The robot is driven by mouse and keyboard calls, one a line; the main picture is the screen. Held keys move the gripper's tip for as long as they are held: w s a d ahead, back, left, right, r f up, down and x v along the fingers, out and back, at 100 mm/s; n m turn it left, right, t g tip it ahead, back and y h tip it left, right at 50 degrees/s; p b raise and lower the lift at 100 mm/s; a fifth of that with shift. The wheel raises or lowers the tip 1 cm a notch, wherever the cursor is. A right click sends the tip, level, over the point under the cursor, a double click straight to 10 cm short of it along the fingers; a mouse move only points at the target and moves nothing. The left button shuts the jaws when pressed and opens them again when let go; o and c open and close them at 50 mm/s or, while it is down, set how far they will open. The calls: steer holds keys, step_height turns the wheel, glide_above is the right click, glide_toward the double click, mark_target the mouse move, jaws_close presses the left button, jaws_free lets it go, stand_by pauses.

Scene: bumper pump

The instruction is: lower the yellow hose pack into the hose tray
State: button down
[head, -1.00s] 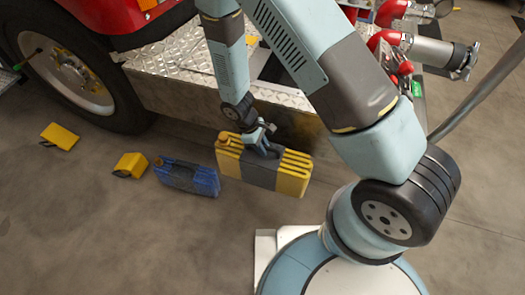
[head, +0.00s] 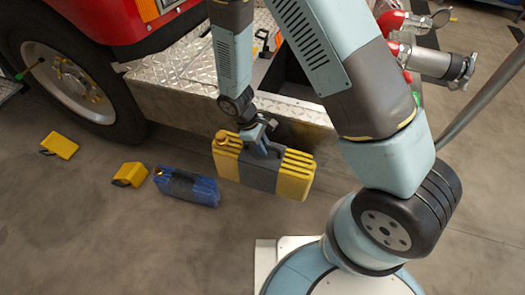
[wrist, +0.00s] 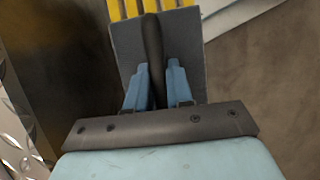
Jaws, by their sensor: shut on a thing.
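The yellow hose pack (head: 298,170) has a grey middle band and hangs upright from my gripper (head: 262,146) in front of the truck's bumper, left of my arm's base. My gripper is shut on the dark handle at its top. In the wrist view my blue fingers (wrist: 157,82) stand on either side of the dark handle, with the grey band and yellow ribs of the pack (wrist: 150,8) beyond. A dark recess (head: 292,78) in the bumper's top, partly hidden by my arm, looks like the hose tray; its inside is barely visible.
The tread-plate bumper (head: 180,70) stands behind the pack. A blue pack (head: 187,187) lies on the floor to the left, with two yellow wheel chocks (head: 130,174) (head: 59,145) farther left. Red and metal hose fittings (head: 430,60) are at upper right. Front floor is clear.

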steer(key=shift+r, duration=5)
step_height(320, 180, up, 16)
steer(key=shift+r, duration=0.1)
step_height(320, 180, up, 7)
steer(key=shift+s, duration=0.1)
